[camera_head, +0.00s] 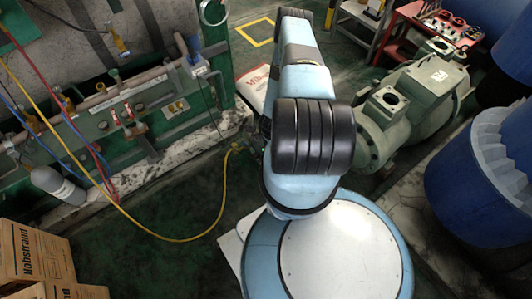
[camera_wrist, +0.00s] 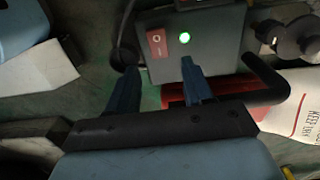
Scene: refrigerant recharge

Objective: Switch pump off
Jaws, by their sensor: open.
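The pump's dark grey panel (camera_wrist: 215,55) fills the upper middle of the wrist view. It carries a red rocker switch (camera_wrist: 157,43) with a white circle mark, and a lit green lamp (camera_wrist: 184,38) right of it. My gripper (camera_wrist: 159,66) is open and empty, its two blue fingers pointing at the panel. The fingertips appear just below the switch, one to each side; whether they touch the panel I cannot tell. In the head view my arm hides the gripper and most of the pump; a small dark part (camera_head: 243,146) shows beside the yellow hose end.
A black curved handle (camera_wrist: 270,82) and a white sack (camera_wrist: 297,105) lie right of the fingers. A yellow hose (camera_head: 222,200) runs from the pump to the left bench (camera_head: 140,155). A green compressor (camera_head: 415,105) and blue barrels (camera_head: 470,190) stand right; cartons (camera_head: 35,255) stand front left.

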